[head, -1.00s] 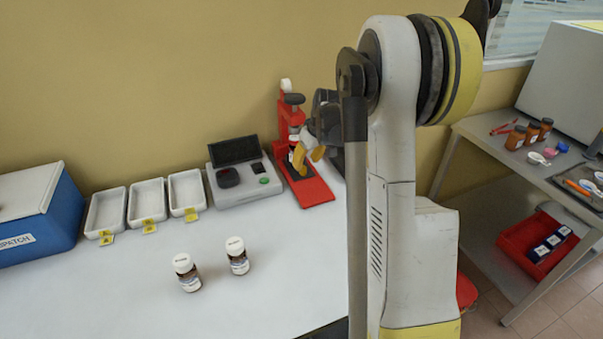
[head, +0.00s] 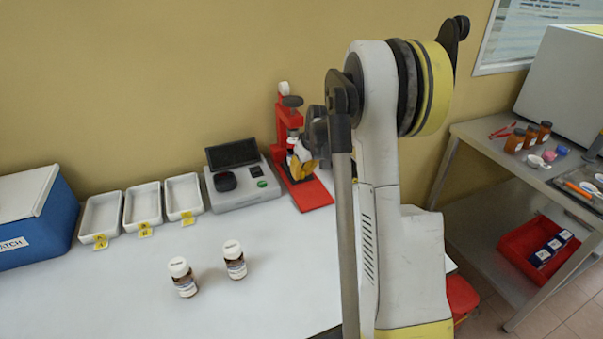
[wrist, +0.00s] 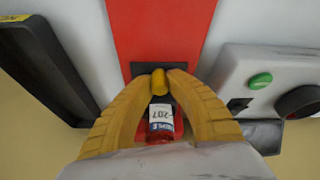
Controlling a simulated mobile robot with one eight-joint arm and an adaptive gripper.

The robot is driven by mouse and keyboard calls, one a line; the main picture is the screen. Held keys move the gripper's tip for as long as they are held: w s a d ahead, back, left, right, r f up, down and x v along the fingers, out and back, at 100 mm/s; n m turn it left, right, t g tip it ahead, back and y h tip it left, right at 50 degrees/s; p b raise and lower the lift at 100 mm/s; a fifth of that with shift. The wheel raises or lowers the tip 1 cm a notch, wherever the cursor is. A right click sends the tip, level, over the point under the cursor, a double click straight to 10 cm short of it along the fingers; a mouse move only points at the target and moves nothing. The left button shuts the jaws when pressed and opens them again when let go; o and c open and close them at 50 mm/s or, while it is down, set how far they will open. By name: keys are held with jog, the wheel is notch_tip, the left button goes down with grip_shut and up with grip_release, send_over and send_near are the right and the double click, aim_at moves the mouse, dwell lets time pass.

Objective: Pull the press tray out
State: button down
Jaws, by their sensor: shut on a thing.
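The red press (head: 290,120) stands on the white bench against the wall, its red base (head: 315,193) reaching toward the front. My gripper (head: 304,168) is down at the press, and its yellow fingers hide much of the tray area in the head view. In the wrist view my gripper (wrist: 160,78) is shut on a small yellow knob (wrist: 159,84) at the dark press tray (wrist: 140,69). How far the tray sits in the press is hard to tell.
A grey device with a green button (head: 240,187) stands just left of the press. Several white trays (head: 142,205) and a blue box (head: 35,220) are further left. Two brown bottles (head: 183,277) stand at the front. The red base's front part is clear.

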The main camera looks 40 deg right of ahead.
aim_at(314, 199)
jog(key=shift+s, duration=0.1)
jog(key=s+a, duration=0.1)
jog(key=s, duration=0.2)
jog(key=s+a, duration=0.1)
jog(key=s, duration=0.7)
jog(key=shift+a, duration=0.4)
jog(key=c, duration=1.3)
grip_release()
jog(key=shift+r, duration=0.1)
jog(key=v, duration=1.1)
jog(key=shift+s+r, duration=0.2)
jog(key=shift+r, duration=0.15)
